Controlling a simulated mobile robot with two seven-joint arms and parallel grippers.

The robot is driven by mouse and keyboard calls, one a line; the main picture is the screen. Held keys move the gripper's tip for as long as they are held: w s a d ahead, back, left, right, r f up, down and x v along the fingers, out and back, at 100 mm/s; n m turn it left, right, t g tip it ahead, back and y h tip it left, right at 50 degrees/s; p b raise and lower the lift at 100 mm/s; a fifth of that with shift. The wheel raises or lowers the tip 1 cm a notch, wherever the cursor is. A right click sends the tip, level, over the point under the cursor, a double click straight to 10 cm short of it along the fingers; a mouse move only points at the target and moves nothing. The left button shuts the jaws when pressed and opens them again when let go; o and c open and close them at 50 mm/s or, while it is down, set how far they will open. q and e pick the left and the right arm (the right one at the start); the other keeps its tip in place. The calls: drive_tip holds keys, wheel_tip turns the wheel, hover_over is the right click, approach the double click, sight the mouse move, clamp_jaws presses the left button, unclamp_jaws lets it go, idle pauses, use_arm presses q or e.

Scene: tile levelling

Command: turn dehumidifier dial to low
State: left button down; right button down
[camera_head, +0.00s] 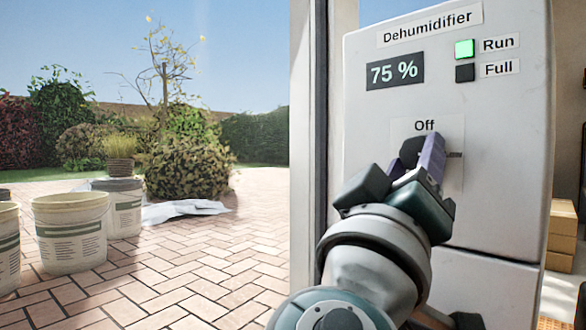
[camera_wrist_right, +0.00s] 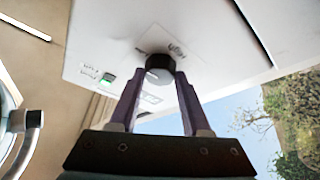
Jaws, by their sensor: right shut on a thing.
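The white dehumidifier (camera_head: 445,190) stands upright at the right in the head view. Its display (camera_head: 395,71) reads 75 %, the Run light (camera_head: 464,49) is lit green, and the Full light (camera_head: 464,73) is dark. My right gripper (camera_head: 422,155) is at the dial plate, just below the word Off. In the right wrist view its two purple fingers (camera_wrist_right: 159,82) are shut on the dark dial (camera_wrist_right: 159,62). The gripper hides most of the dial and the other dial labels in the head view, so the dial's setting cannot be read. My left gripper is not in view.
A dark door frame (camera_head: 318,140) stands just left of the dehumidifier. Several buckets (camera_head: 72,232) stand on the brick paving (camera_head: 200,260) outside at the left. Cardboard boxes (camera_head: 562,230) are stacked at the right edge.

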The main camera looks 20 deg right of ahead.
drive_tip(key=shift+c, duration=1.8)
unclamp_jaws()
drive_tip(key=p+v, duration=0.2)
drive_tip(key=v, duration=0.8)
